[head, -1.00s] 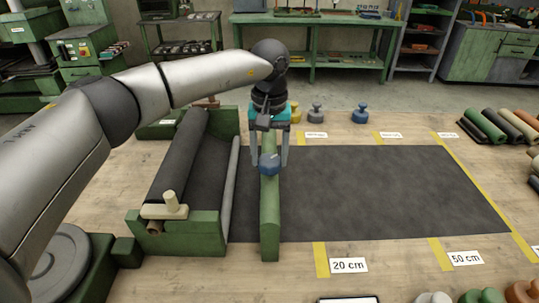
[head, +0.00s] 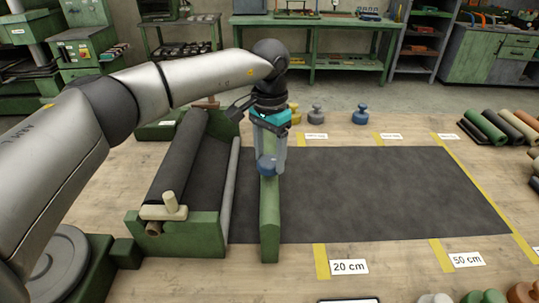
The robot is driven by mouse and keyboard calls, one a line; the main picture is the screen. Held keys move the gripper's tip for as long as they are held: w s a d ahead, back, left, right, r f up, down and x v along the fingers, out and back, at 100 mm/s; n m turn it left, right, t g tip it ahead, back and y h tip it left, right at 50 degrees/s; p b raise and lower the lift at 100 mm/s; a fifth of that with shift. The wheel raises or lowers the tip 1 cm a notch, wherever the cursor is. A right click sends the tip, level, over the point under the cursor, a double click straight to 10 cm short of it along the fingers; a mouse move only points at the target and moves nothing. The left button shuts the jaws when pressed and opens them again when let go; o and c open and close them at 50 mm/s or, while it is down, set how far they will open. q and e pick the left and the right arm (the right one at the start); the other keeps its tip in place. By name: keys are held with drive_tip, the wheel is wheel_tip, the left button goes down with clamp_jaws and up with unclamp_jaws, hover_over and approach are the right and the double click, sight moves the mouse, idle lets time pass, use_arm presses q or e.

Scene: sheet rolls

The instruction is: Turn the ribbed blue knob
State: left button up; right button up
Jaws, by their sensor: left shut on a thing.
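The blue knob (head: 267,165) sits on top of the green bar (head: 270,215) that crosses the dark sheet. Its ribs are too small to make out. My left gripper (head: 268,160) points down from above and is shut on the knob. The wrist is turned so that one finger partly hides the other. My right gripper is not in the head view.
A dark sheet (head: 390,190) lies flat to the right, coming from a green roll holder (head: 180,232) at the left. Yellow tape strips with a 20 cm label (head: 349,267) and a 50 cm label (head: 466,260) mark the table. Several weights stand behind and in front.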

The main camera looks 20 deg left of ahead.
sight(269, 160)
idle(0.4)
use_arm(q)
drive_tip(key=o, duration=1.4)
wheel_tip(269, 160, up, 15)
drive_tip(key=shift+r+p, duration=0.2)
drive_tip(key=shift+p, duration=0.8)
